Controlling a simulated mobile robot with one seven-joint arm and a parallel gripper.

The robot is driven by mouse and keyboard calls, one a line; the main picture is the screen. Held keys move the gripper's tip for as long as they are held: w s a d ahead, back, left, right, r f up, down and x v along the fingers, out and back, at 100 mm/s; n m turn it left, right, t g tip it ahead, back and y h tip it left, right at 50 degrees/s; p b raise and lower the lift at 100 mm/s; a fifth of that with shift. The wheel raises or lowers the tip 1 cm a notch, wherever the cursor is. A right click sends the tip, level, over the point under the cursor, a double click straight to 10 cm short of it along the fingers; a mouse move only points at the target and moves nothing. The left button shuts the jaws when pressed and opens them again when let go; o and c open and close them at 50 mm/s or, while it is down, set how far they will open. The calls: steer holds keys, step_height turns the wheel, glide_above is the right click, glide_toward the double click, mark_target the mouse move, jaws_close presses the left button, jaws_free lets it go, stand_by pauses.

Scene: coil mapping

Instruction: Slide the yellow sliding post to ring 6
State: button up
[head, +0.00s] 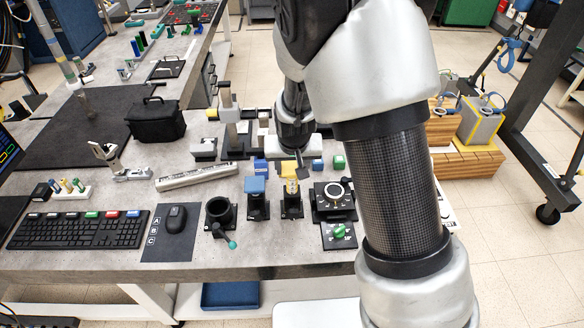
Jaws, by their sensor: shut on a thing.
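A yellow piece (292,186) stands upright in a small black holder (291,207) near the table's front edge; it may be the yellow sliding post. A second yellow block (289,168) sits just behind it. My gripper (302,168) reaches down beside these yellow parts, its dark fingers small and close together. It appears closed on a yellow part, but which one is hard to tell at this size. No ring numbers are readable, so I cannot pick out ring 6. A silver marked bar (196,177) lies to the left.
A blue-topped holder (256,198), a black cup with a green-ended handle (220,214) and a dial box (333,200) crowd the front.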

steer(key=o, duration=1.5)
steer(key=p+v, duration=0.1)
steer(key=v, duration=1.6)
steer(key=shift+s+r, duration=0.15)
steer(key=shift+t, duration=0.6)
steer(key=s+d+r, duration=0.3)
steer(key=s, duration=0.3)
steer(key=s+d+r, duration=0.4)
steer(key=s, duration=0.2)
steer(key=s+d+r, duration=0.3)
steer(key=s, duration=0.3)
steer(key=shift+s+d+r, duration=0.15)
steer(key=shift+s+d, duration=0.1)
steer(key=shift+s, duration=0.1)
